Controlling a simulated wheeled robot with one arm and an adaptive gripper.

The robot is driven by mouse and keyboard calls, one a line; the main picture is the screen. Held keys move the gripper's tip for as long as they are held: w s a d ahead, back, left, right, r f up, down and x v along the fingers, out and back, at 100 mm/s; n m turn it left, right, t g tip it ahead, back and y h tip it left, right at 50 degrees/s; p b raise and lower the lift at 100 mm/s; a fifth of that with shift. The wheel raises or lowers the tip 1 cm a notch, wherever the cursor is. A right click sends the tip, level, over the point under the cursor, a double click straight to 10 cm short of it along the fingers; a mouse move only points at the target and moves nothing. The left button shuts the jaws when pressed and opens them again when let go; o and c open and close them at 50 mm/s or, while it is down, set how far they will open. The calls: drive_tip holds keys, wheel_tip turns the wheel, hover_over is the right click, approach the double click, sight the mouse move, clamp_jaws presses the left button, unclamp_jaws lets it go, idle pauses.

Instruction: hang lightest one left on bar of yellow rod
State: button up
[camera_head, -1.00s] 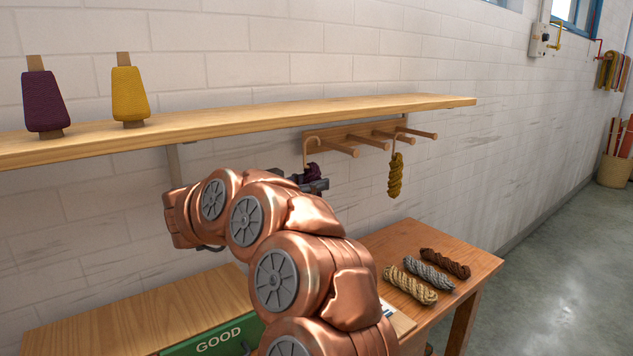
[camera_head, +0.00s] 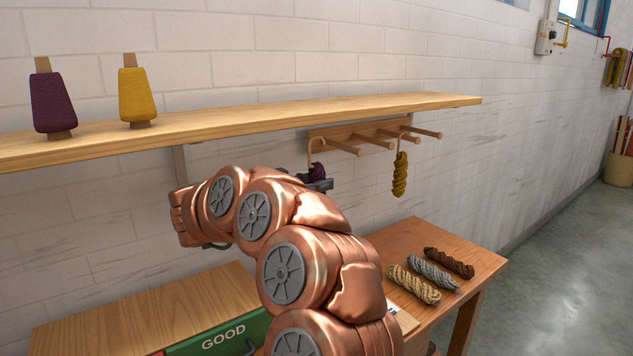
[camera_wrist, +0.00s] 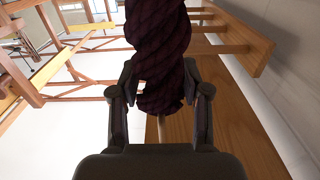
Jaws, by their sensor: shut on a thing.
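My gripper (camera_head: 320,186) is shut on a dark purple skein (camera_wrist: 160,45), seen close up in the wrist view between the two fingers. In the head view the purple skein (camera_head: 317,170) is partly hidden by my arm. A light hook (camera_head: 309,150) rises from it beside the leftmost peg of the wooden rack (camera_head: 322,133); I cannot tell whether it rests on the peg. A yellow skein (camera_head: 400,176) hangs by a hook from a peg further right. On the table lie a beige skein (camera_head: 414,285), a grey skein (camera_head: 433,273) and a dark brown skein (camera_head: 449,262).
A wooden shelf (camera_head: 250,118) runs above the rack and bears a purple cone (camera_head: 52,102) and a yellow cone (camera_head: 137,95). Below are the wooden table (camera_head: 470,247) and a green panel marked GOOD (camera_head: 215,340). The floor at right is clear.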

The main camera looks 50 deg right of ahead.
drive_tip(key=shift+a, duration=0.1)
drive_tip(key=shift+p+v, duration=0.9)
drive_tip(key=shift+v, duration=0.8)
drive_tip(key=shift+s, duration=0.1)
drive_tip(key=s+a+b, duration=0.2)
drive_tip(key=s+a, duration=0.1)
drive_tip(key=s, duration=1)
drive_tip(key=shift+s+a, duration=0.15)
drive_tip(key=shift+a, duration=0.2)
